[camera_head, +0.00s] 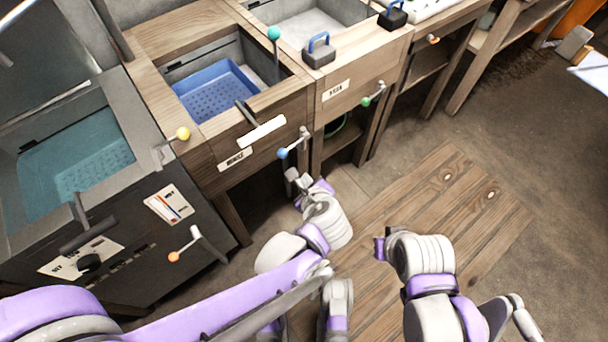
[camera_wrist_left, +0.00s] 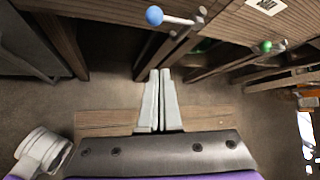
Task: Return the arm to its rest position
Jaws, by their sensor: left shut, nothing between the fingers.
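My left arm comes in from the left in the head view, purple and white. Its gripper (camera_head: 297,181) is in front of the wooden vat bench, below the blue-knobbed lever (camera_head: 283,153). In the left wrist view the two pale fingers of the left gripper (camera_wrist_left: 160,75) lie together with nothing between them. The blue-knobbed lever (camera_wrist_left: 155,16) shows above them, apart from the fingers. My right arm (camera_head: 425,255) is at the lower right of the head view, over the wooden floor mat; I cannot make out the state of its gripper (camera_head: 379,248).
A wooden bench (camera_head: 190,30) holds a vat with a blue perforated tray (camera_head: 215,90). A grey machine (camera_head: 120,215) with a teal basin stands at the left. Green (camera_head: 366,101), yellow (camera_head: 183,133) and orange (camera_head: 174,256) knobs stick out. The floor at right (camera_head: 540,150) is clear.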

